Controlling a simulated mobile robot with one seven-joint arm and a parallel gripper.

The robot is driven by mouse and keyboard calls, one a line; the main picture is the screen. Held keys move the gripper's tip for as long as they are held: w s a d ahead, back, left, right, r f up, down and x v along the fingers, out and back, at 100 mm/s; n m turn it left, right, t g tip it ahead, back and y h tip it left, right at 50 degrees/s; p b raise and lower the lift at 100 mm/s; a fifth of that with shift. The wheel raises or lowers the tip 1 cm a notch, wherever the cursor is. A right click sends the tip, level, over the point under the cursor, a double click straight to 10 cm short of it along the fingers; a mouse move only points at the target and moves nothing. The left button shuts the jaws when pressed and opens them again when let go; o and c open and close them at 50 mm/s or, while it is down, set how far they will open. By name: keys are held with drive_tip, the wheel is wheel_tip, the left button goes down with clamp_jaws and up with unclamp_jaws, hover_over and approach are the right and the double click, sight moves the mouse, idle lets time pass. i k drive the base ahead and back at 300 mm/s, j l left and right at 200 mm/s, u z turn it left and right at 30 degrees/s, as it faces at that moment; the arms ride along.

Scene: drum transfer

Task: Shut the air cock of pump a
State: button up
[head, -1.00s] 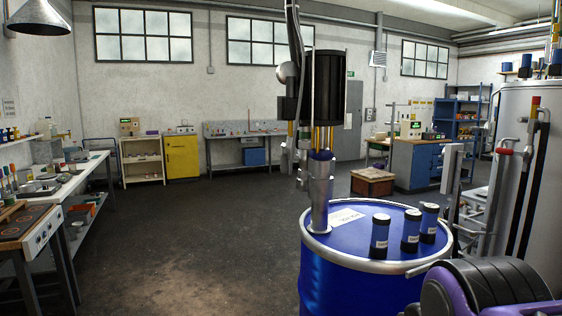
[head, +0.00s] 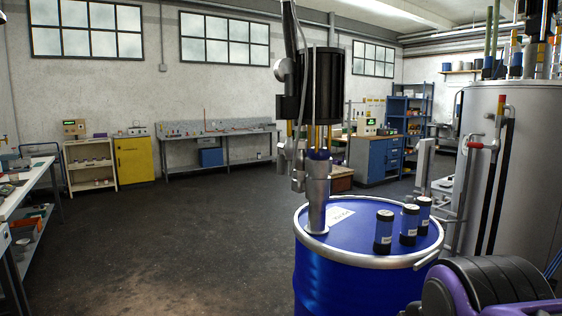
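A pump with a black cylindrical motor (head: 328,88) stands upright on a blue drum (head: 340,285) in the head view. Its silver tube (head: 317,195) goes down into the drum lid near the left rim. Silver fittings (head: 284,70) sit on the left of the motor, and a grey hose rises above them. I cannot tell which fitting is the air cock or how it is set. No letter naming the pump is readable.
Several small dark blue jars (head: 384,232) and a white label (head: 340,215) are on the drum lid. A large grey tank (head: 530,170) with a red-handled pipe fitting (head: 480,145) stands to the right. Open floor (head: 170,240) lies left of the drum; a bench (head: 20,195) is at far left.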

sight(280, 157)
drive_tip(key=i+j+z, duration=0.2)
drive_tip(key=j, duration=0.3)
drive_tip(key=i+j+z, duration=0.1)
drive_tip(key=j+z, duration=0.15)
drive_tip(key=j, duration=0.3)
drive_tip(key=j+z, duration=0.2)
drive_tip(key=j, duration=0.35)
drive_tip(key=j+z, duration=0.2)
drive_tip(key=j, duration=0.9)
drive_tip(key=i, duration=0.05)
